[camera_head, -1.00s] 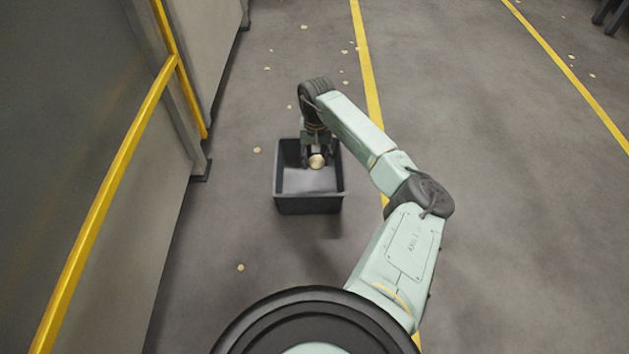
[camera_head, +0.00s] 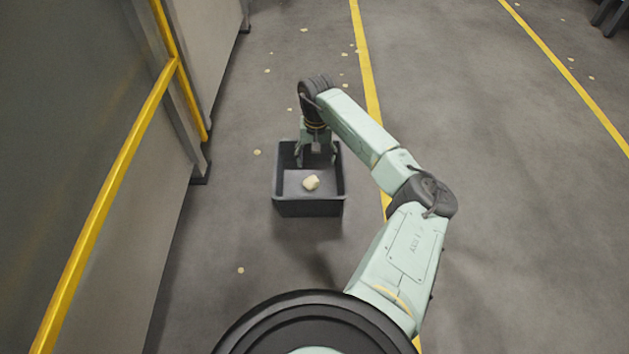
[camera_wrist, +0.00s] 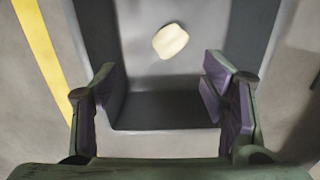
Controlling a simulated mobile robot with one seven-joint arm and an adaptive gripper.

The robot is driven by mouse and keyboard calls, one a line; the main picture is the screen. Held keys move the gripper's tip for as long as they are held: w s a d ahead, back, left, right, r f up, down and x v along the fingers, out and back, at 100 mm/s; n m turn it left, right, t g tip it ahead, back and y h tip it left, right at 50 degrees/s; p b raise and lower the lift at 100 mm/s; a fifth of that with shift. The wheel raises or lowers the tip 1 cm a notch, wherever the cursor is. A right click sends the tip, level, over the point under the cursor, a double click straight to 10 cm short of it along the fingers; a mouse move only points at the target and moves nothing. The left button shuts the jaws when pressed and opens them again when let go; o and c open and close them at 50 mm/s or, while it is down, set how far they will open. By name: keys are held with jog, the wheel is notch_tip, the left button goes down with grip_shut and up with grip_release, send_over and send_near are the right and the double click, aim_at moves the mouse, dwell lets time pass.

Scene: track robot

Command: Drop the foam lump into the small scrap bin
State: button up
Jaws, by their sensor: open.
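The foam lump (camera_head: 311,183) is pale cream and lies inside the small scrap bin (camera_head: 309,208), a dark grey open box on the floor. The wrist view shows the lump (camera_wrist: 170,41) on the bin's floor, apart from the fingers. My gripper (camera_head: 318,156) is over the far part of the bin, pointing down. In the wrist view my gripper (camera_wrist: 166,100) has its purple-padded fingers wide apart with nothing between them. The bin's far wall is partly hidden behind the gripper in the head view.
A grey wall panel with a yellow rail (camera_head: 108,194) stands at the left. A yellow floor line (camera_head: 364,60) runs right of the bin, partly behind my arm. Small pale scraps (camera_head: 257,152) dot the floor. Open floor lies to the right.

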notch_tip(320, 180, up, 11)
jog(key=shift+f, duration=0.15)
dwell(0.5)
